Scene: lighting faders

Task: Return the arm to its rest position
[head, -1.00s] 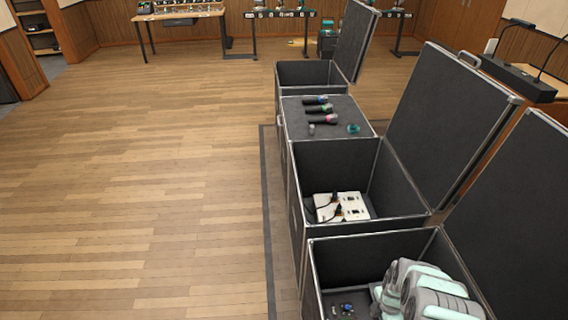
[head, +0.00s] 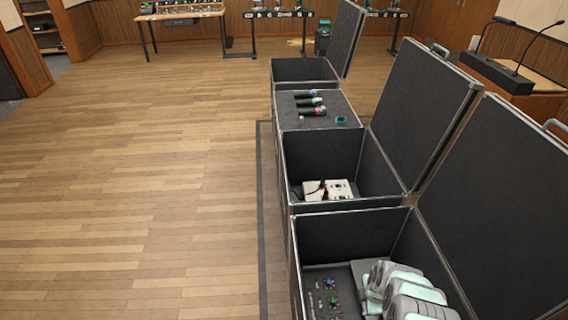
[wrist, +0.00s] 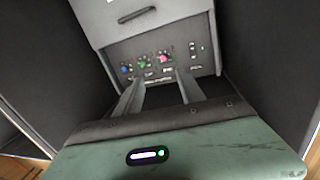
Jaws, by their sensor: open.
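My gripper (wrist: 160,77) shows in the wrist view with its two fingers apart and nothing between them. Ahead of the fingertips is a grey control panel (wrist: 190,73) with green, pink and blue knobs or fader caps. Small panel controls (head: 331,290) also show inside the nearest open case (head: 352,237) in the head view. My pale green and grey arm reaches into the right side of that case. My fingertips are hidden in the head view. I cannot tell whether they touch the panel.
The case's raised lid (head: 500,200) stands to the right. Beyond are another open case with a white box (head: 340,188), then a dark top (head: 335,105) with several microphones (head: 311,102) and a teal ring (head: 341,120). The wooden floor (head: 130,200) at left is clear.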

